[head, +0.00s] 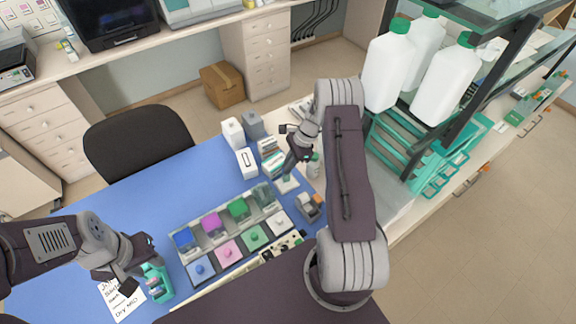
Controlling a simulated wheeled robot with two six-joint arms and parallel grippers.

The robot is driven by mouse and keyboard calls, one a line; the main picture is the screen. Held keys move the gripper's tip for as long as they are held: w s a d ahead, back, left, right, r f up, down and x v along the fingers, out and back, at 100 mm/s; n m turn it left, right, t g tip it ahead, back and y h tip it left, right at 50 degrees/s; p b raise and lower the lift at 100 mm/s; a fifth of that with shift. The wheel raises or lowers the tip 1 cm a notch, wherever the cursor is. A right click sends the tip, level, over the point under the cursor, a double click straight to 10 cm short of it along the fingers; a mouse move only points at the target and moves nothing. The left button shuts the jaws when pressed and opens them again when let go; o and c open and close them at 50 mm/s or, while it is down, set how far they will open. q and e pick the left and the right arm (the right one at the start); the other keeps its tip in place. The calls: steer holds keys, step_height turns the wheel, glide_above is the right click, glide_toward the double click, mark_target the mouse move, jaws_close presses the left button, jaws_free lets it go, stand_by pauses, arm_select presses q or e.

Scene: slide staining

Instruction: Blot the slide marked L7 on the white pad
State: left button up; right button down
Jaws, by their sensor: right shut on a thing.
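My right gripper (287,170) points down over the white pad (289,185), to the right of the staining tray. It is shut on a small thin piece that looks like a slide; the piece is mostly hidden, and no L7 mark can be read. I cannot tell whether it touches the pad. My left gripper (140,264) is at the lower left with its fingers apart, beside a small green holder (158,284).
The tray (182,227) on the blue mat (120,205) holds several coloured jars and lids. White boxes (233,133) stand behind the pad. A paper note (122,301) lies at lower left. Large white bottles (387,72) stand on a rack at right. The mat's left half is clear.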

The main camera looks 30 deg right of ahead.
steer(key=shift+f+b, duration=0.35)
steer(key=shift+f, duration=0.15)
stand_by(0.3)
steer(key=shift+s+a+f, duration=0.1)
steer(key=shift+s, duration=0.05)
stand_by(2.5)
step_height(320, 180, up, 6)
steer(key=p, duration=0.5)
